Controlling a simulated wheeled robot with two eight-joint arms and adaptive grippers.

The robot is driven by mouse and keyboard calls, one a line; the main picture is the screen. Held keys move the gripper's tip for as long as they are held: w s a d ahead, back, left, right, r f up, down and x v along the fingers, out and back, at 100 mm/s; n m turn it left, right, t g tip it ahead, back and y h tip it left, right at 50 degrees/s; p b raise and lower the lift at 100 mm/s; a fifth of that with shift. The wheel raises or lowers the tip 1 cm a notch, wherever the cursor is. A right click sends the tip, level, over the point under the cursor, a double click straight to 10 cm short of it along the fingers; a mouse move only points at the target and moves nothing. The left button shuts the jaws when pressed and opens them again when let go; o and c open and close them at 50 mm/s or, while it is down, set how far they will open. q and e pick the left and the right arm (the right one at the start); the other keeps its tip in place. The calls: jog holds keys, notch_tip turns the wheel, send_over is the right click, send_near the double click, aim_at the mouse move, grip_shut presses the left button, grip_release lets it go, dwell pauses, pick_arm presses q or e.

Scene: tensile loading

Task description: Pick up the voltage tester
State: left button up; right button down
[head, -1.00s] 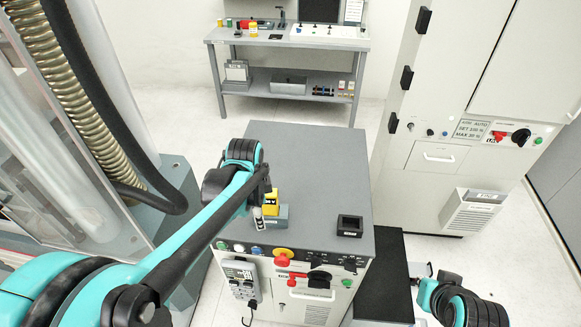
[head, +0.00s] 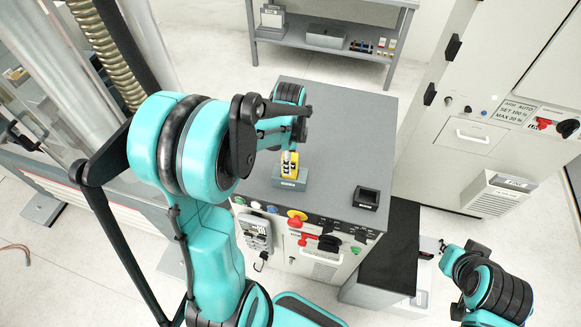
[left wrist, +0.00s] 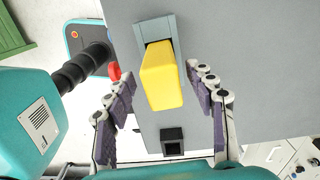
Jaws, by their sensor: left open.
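The yellow voltage tester (left wrist: 162,78) stands in a blue-grey holder (left wrist: 154,30) on top of a grey cabinet; in the head view the holder (head: 289,184) is near the cabinet's front edge. My left gripper (left wrist: 165,100) is open, with one finger on either side of the tester and gaps between them. In the head view the left gripper (head: 289,163) is over the tester and partly hides it. My right gripper (head: 443,247) is low at the right, beside the cabinet; its finger opening is too small to judge.
A small black square holder (head: 366,198) sits on the cabinet top (head: 335,135), right of the tester. The cabinet front has a red-and-yellow knob (head: 297,215) and switches. A shelf bench (head: 330,20) stands behind, and a tall white cabinet (head: 470,90) at right.

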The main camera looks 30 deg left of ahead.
pick_arm(q)
notch_tip(320, 180, down, 4)
jog(key=shift+w+a, duration=0.1)
jog(key=shift+w, duration=0.05)
grip_shut()
jog(key=shift+r, duration=0.1)
